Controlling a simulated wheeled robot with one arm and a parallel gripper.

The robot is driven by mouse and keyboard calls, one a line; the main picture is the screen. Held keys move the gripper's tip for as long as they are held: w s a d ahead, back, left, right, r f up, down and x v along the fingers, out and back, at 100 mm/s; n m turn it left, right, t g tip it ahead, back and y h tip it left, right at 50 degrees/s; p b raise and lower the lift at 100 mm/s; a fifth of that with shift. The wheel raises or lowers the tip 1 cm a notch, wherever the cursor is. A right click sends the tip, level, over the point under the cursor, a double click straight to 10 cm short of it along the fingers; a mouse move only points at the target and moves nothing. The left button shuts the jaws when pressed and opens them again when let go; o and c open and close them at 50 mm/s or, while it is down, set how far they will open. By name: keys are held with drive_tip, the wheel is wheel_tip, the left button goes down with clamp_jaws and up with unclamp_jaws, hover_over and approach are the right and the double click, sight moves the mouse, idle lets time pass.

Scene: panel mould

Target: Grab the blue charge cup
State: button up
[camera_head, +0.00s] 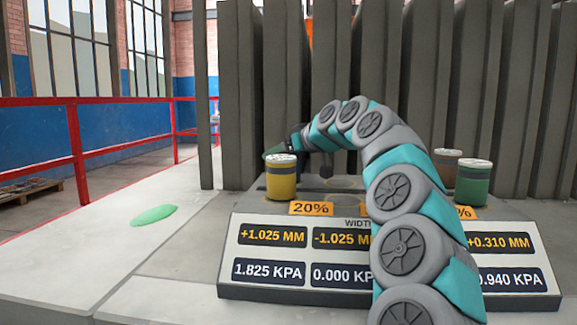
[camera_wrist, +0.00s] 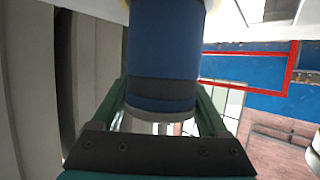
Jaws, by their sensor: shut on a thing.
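The blue charge cup (camera_wrist: 166,50) fills the middle of the wrist view, with a dark band around it and a pale metallic end near my palm. The two green fingers of my gripper (camera_wrist: 162,100) lie along its opposite sides, and the gripper is shut on it. In the camera_head view my gripper (camera_head: 278,148) is at the far side of the console, just behind the yellow cup (camera_head: 281,178). I cannot make out the blue cup there; the yellow cup and my gripper hide that spot.
Tall grey panels (camera_head: 245,90) rise close behind. A green puddle (camera_head: 154,214) lies on the pale surface at left; a red railing (camera_head: 100,150) stands beyond. The display console (camera_head: 390,252) faces me.

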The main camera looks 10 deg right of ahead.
clamp_jaws()
drive_tip(key=shift+r, duration=0.2)
